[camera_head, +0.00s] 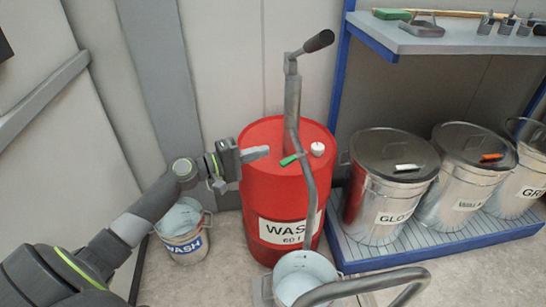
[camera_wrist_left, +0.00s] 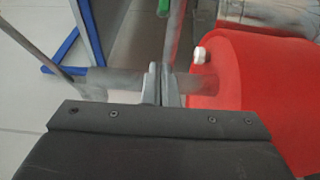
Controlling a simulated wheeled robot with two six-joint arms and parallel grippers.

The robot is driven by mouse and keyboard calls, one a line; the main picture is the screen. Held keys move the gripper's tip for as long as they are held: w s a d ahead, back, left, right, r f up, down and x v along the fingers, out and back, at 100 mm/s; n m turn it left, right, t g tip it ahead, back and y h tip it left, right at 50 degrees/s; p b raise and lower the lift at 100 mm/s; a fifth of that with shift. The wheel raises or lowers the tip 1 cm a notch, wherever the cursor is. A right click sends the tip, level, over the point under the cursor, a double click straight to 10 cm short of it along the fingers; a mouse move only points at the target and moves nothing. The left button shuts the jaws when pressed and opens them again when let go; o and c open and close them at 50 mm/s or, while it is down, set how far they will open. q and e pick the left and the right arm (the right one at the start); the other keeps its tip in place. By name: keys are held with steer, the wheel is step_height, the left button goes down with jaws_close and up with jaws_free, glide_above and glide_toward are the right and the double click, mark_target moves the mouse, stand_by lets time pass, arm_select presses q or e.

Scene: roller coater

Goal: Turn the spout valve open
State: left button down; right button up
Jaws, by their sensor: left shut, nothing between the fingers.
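The red drum (camera_head: 262,190) labelled "WASH" stands upright against the wall, with a grey pump (camera_head: 293,100) rising from its top. The green spout valve lever (camera_head: 288,160) sits on the pump's bent pipe just above the drum top. My left gripper (camera_head: 262,153) is shut and empty over the left part of the drum top, a little left of the lever. My right gripper is not in view.
The spout pipe runs down to a pail (camera_head: 304,272) before the drum. A white cap (camera_head: 317,149) is on the drum top. A bucket (camera_head: 183,240) stands left of the drum. Lidded bins (camera_head: 382,205) stand on the blue rack at right. A bent metal handle (camera_head: 365,285) crosses the front.

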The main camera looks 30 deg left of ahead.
mark_target(288, 161)
arm_select(q)
steer(key=shift+s+d+p, duration=0.2)
steer(key=shift+d+p, duration=0.5)
steer(key=shift+d, duration=1.6)
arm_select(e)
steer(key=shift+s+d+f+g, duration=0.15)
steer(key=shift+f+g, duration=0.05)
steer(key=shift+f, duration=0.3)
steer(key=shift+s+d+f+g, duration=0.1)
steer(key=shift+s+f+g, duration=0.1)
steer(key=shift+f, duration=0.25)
arm_select(q)
steer(key=shift+p, duration=0.3)
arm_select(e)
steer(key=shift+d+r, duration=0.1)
arm_select(q)
steer(key=shift+s+d+n+t+y+p, duration=0.15)
steer(key=shift+n+t+y+p, duration=0.15)
steer(key=shift+n+y+p, duration=0.15)
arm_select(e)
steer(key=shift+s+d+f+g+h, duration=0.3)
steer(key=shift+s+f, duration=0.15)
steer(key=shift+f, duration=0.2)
arm_select(q)
steer(key=shift+s+d+p, duration=0.1)
steer(key=shift+p, duration=0.3)
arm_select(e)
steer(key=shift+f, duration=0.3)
